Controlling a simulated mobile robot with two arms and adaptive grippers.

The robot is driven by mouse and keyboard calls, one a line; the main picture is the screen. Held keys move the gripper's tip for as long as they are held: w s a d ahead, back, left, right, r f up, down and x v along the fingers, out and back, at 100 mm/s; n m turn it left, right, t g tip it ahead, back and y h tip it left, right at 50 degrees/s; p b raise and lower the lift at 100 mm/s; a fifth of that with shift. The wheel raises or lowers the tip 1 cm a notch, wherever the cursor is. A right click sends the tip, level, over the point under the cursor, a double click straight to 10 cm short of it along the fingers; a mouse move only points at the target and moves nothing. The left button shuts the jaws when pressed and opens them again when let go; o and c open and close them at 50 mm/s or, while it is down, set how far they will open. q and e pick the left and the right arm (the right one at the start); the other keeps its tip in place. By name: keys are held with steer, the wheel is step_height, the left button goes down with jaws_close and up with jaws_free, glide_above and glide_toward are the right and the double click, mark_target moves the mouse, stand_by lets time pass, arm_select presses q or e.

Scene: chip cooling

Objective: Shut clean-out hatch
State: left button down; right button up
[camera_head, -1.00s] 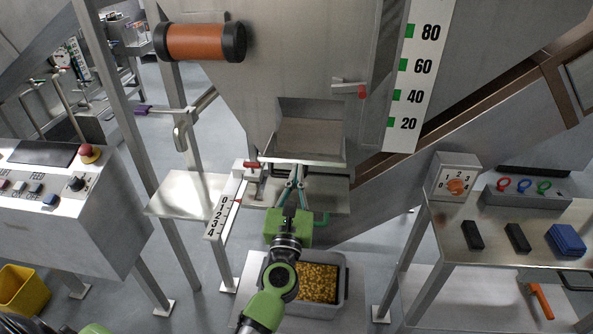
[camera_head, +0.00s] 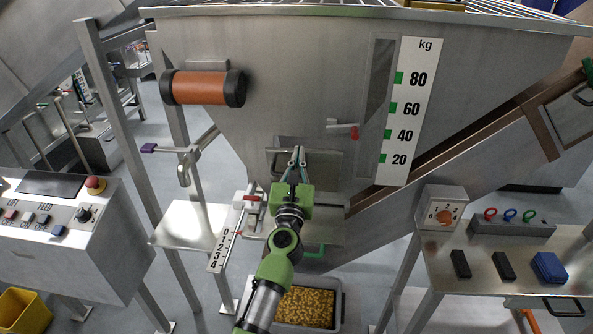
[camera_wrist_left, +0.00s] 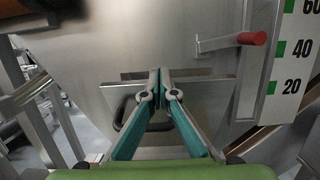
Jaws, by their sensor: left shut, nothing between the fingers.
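The clean-out hatch (camera_head: 322,166) is a grey metal flap at the bottom of the hopper (camera_head: 270,100), standing about upright in front of its opening. Its dark handle (camera_wrist_left: 155,126) shows in the wrist view, partly behind the fingers. I cannot tell if the flap sits flush. My left gripper (camera_head: 297,150) is shut and empty, its fingertips at the flap's upper part; they also show in the wrist view (camera_wrist_left: 160,72). A latch lever with a red grip (camera_head: 345,130) sticks out above and right of the flap. My right gripper is not in view.
A tray of yellow-brown pieces (camera_head: 336,312) stands below the hopper. A small metal shelf (camera_head: 185,226) and a numbered scale (camera_head: 219,249) are to the left. A control panel (camera_head: 60,215) stands further left, and a side table (camera_head: 480,290) at right.

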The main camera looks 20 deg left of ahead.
arm_select(q)
steer(key=x, duration=0.3)
steer(key=shift+w+r, duration=0.15)
steer(key=shift+w, duration=0.1)
steer(key=shift+s+r, duration=0.1)
stand_by(0.9)
steer(key=shift+a+r, duration=0.15)
steer(key=shift+r, duration=0.5)
step_height(320, 180, up, 9)
stand_by(0.4)
